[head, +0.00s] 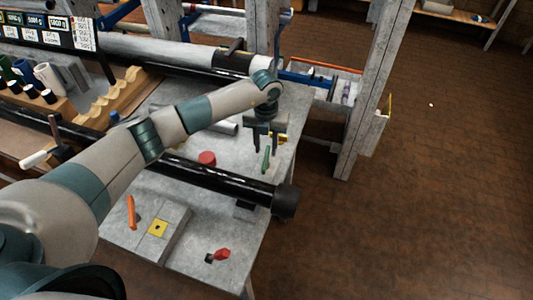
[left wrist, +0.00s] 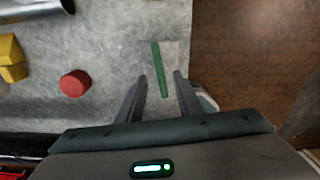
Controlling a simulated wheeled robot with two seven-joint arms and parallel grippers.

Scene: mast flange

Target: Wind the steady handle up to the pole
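A green bar-shaped handle (head: 266,160) stands near the right edge of the grey table; I cannot tell for sure that it is the steady handle. My left gripper (head: 266,148) hangs just above it with its fingers apart. In the left wrist view, the green bar (left wrist: 158,65) lies ahead of and between the open fingertips (left wrist: 161,84), and no contact shows. A long black pole (head: 225,180) runs across the table in front of the gripper, ending in a thick black cap (head: 285,201). My right gripper is not in view.
A red round piece (head: 207,158) sits left of the gripper, also in the left wrist view (left wrist: 75,83). A wooden post (head: 370,90) stands right; brown floor is free beyond.

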